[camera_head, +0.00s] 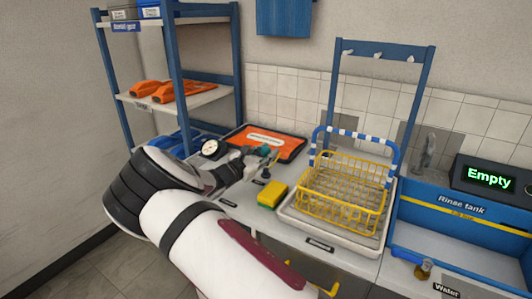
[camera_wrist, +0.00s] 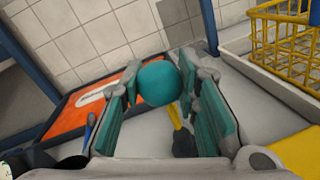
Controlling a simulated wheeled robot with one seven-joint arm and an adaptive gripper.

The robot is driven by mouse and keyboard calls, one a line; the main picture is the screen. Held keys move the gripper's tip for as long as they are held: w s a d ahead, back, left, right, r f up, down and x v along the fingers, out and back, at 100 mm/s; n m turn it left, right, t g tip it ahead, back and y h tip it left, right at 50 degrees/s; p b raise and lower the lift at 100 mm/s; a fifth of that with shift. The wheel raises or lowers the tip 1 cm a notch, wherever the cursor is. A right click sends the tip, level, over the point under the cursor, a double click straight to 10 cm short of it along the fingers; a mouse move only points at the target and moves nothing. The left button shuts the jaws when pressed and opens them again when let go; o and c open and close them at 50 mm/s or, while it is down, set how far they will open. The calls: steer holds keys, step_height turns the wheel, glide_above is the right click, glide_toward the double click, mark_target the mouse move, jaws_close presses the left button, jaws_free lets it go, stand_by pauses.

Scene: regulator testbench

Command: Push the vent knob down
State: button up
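A round teal knob (camera_wrist: 158,83), which I take for the vent knob, shows between the fingertips of my gripper (camera_wrist: 160,88) in the wrist view. The teal-padded fingers are apart, one on each side of the knob; I cannot tell whether they touch it. In the head view my gripper (camera_head: 258,155) is over the bench, and a small teal patch there cannot be told apart as knob or finger pad. A yellow stem with a dark base (camera_wrist: 183,138) stands below and right of the knob in the wrist view.
An orange tray (camera_head: 270,140) lies behind my gripper. A round gauge (camera_head: 210,147) is to its left. A yellow sponge (camera_head: 271,196) and a yellow wire basket (camera_head: 343,205) in a white tray are to its right. A blue shelf rack (camera_head: 176,60) stands at left.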

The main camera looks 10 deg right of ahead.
mark_target(265, 169)
jaws_close()
steer(key=shift+f+b, duration=0.45)
steer(key=shift+f, duration=1.2)
steer(key=o, duration=1.1)
jaws_free()
steer(key=shift+a, duration=0.1)
steer(key=v, duration=1.2)
